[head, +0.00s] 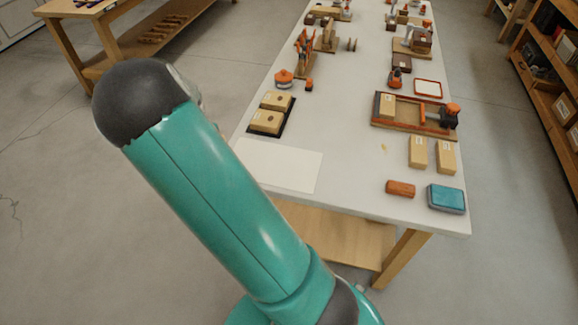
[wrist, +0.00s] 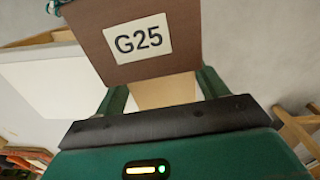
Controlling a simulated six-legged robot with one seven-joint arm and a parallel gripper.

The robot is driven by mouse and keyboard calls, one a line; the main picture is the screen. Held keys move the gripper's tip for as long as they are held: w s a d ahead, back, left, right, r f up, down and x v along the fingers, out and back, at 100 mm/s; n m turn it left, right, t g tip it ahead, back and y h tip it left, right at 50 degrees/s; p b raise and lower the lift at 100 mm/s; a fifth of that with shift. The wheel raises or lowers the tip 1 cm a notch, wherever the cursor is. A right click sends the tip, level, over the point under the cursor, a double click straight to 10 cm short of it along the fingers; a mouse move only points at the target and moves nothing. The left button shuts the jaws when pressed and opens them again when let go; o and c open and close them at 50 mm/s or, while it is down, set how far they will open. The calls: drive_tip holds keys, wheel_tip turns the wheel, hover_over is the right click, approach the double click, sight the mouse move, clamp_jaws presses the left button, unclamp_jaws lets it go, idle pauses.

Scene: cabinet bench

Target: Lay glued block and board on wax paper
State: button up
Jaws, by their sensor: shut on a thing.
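My gripper (wrist: 162,92) is shut on a tan wooden piece (wrist: 165,92) in the wrist view. A brown piece with a white G25 label (wrist: 145,38) sits against the tan one, and the two appear joined as the block and board. The join itself is not clear. The white wax paper (head: 280,165) lies flat and bare at the near left of the bench in the head view. My arm hides the gripper and the held pieces in the head view.
A dark tray with two tan blocks (head: 270,114) lies just behind the paper. Right of it are a wooden clamping frame (head: 412,115), two tan blocks (head: 446,157), an orange-brown block (head: 400,189) and a blue-topped box (head: 446,199). Bare bench lies between.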

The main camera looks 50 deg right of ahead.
drive_tip(key=s+d+r+m, duration=0.3)
drive_tip(key=s+d+m, duration=0.3)
drive_tip(key=d+m, duration=0.45)
drive_tip(key=s+d+r+m, duration=0.2)
drive_tip(key=s+d+m, duration=0.5)
drive_tip(key=d+m, duration=0.3)
drive_tip(key=s+d+r+m, duration=0.3)
drive_tip(key=s+d+m, duration=0.4)
drive_tip(key=d, duration=0.5)
drive_tip(key=m, duration=0.2)
hover_over(289, 167)
drive_tip(key=d, duration=0.1)
drive_tip(key=shift+n, duration=0.25)
wheel_tip(289, 167, down, 8)
drive_tip(key=shift+s+f, duration=0.15)
drive_tip(key=shift+f, duration=0.1)
drive_tip(key=shift+a+f, duration=0.3)
drive_tip(key=shift+f, duration=0.2)
drive_tip(key=shift+a+f, duration=0.2)
drive_tip(key=shift+f, duration=1.45)
drive_tip(key=shift+f, duration=0.15)
